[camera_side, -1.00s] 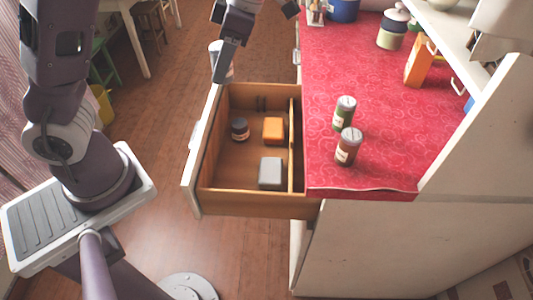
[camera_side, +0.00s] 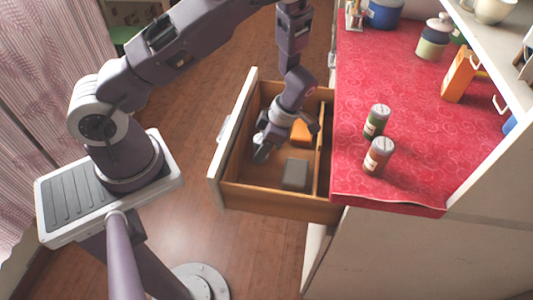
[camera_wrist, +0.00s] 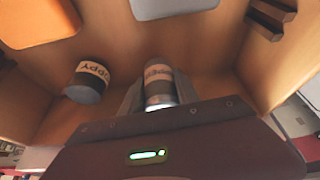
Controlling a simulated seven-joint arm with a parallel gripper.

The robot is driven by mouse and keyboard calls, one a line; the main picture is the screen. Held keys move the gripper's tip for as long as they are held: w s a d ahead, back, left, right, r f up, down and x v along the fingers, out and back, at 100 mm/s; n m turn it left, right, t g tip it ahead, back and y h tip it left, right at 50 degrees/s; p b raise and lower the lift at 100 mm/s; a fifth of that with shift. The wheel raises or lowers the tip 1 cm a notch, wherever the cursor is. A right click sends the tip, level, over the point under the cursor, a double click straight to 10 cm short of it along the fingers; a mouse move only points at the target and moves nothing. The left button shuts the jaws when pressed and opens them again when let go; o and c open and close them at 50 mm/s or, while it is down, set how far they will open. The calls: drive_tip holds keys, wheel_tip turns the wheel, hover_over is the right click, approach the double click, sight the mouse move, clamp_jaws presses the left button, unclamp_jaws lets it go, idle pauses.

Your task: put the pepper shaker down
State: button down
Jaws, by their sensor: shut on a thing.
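The pepper shaker (camera_wrist: 160,78), a small cylinder with a tan label and pale end, is between the two fingers of my gripper (camera_wrist: 158,98) in the wrist view. The fingers are shut on it. In the side view my gripper (camera_side: 264,148) reaches down into the open drawer (camera_side: 270,197). There the shaker cannot be told clearly from the hand. Whether it touches the drawer floor is unclear. A dark jar with a tan label reading like "POPPY" (camera_wrist: 88,82) is in the drawer, left of the shaker in the wrist view, apart from it.
The drawer also holds an orange box (camera_side: 301,132) and a grey box (camera_side: 296,174). The drawer walls stand close around my gripper. Two jars, one green-labelled (camera_side: 376,121) and one brown-red (camera_side: 378,156), stand on the red counter (camera_side: 415,185) to the right.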

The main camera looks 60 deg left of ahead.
wheel_tip(320, 180, down, 3)
drive_tip(key=shift+r, duration=0.15)
drive_tip(key=c, duration=0.9)
unclamp_jaws()
